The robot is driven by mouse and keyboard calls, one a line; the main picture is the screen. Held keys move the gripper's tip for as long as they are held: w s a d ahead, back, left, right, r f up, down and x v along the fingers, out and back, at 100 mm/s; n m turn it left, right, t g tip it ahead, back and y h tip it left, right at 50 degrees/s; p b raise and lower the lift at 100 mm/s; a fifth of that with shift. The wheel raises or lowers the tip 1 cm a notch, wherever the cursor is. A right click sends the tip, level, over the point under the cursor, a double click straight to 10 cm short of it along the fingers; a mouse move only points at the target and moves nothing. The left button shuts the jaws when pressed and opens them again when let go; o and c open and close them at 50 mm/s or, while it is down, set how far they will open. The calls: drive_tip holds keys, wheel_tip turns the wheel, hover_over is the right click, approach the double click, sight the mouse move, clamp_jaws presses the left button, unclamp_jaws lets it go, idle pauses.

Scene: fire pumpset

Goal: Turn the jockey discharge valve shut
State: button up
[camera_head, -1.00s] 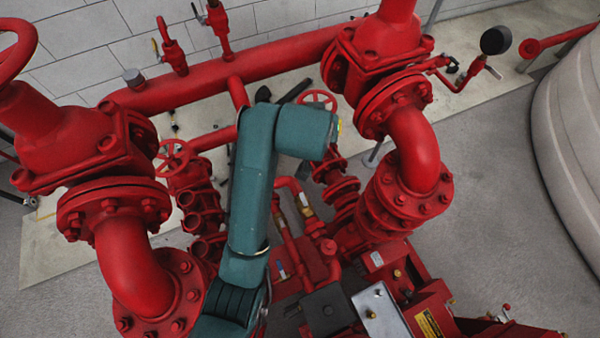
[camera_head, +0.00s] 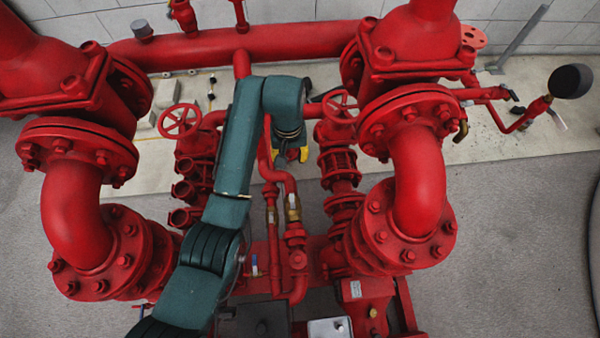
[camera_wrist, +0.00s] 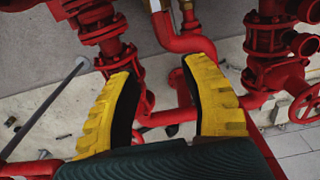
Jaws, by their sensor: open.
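Two small red handwheels show in the head view, the left handwheel (camera_head: 180,121) and the right handwheel (camera_head: 340,105), each on a red flanged valve. Between them, two pipes carry brass-coloured fittings (camera_head: 293,208). I cannot tell which of these is the jockey discharge valve. My gripper (camera_head: 290,155) hangs between the handwheels, apart from both, closer to the right one. In the wrist view, my gripper (camera_wrist: 160,78) has its yellow fingers spread, with nothing held. A handwheel (camera_wrist: 305,103) shows at that view's right edge, outside the fingers.
Large red elbow pipes stand on the left (camera_head: 75,205) and right (camera_head: 417,180). A thick red header pipe (camera_head: 235,45) runs along the back. A gauge (camera_head: 571,81) sticks out at right. Bare floor (camera_head: 510,230) lies at right.

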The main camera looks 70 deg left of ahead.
sight(290, 183)
drive_tip(key=f+b, duration=0.1)
drive_tip(key=f, duration=0.4)
drive_tip(key=f+b, duration=0.2)
drive_tip(key=f, duration=0.3)
drive_tip(key=f+b, duration=0.2)
drive_tip(key=f, duration=0.3)
drive_tip(key=shift+s+f, duration=0.25)
drive_tip(key=shift+f, duration=0.15)
clamp_jaws()
